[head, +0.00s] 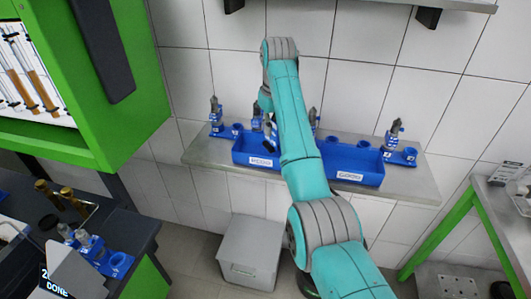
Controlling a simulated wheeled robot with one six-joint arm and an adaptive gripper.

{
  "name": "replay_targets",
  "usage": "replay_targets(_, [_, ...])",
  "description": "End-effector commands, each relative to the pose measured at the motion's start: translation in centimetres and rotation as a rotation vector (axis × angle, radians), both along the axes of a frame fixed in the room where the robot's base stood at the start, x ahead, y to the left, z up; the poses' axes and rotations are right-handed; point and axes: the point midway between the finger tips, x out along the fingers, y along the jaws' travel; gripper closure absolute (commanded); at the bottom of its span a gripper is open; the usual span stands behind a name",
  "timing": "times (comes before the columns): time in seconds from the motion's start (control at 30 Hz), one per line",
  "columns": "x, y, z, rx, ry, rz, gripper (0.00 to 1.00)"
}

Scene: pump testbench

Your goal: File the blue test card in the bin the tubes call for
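Two blue bins stand side by side on a grey wall shelf: a left bin (240,155) and a right bin (365,177). Each has a white front label, too small to read surely. Blue stands with grey tubes or fittings stand behind them, one at the left (215,118) and one at the right (393,135); two more show near the middle. My teal arm reaches over the shelf and covers the space between the bins. My gripper (269,135) seems to hang above the left bin's right part, largely hidden and too small to read. I cannot make out the blue test card.
A grey lidded box (250,252) stands on the floor below the shelf. A green cabinet (150,85) is at the upper left, above a dark bench with another blue stand (100,255). A green-legged table (500,215) is at the right. Tiled wall closes the back.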

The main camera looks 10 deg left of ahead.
Motion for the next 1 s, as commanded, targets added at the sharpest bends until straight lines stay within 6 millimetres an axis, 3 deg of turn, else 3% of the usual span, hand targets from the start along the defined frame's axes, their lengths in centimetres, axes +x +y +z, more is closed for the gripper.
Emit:
replay_targets(0.2, [-0.01,0.09,-1.13,0.001,-0.001,0.002,1.00])
replay_targets(0.5, [-0.01,0.10,-1.27,0.001,-0.001,0.002,1.00])
replay_targets(0.63, [-0.01,0.10,-1.26,0.001,-0.001,0.002,0.65])
replay_targets(1.0, [0.01,0.08,-0.97,0.001,-0.001,0.001,0.65])
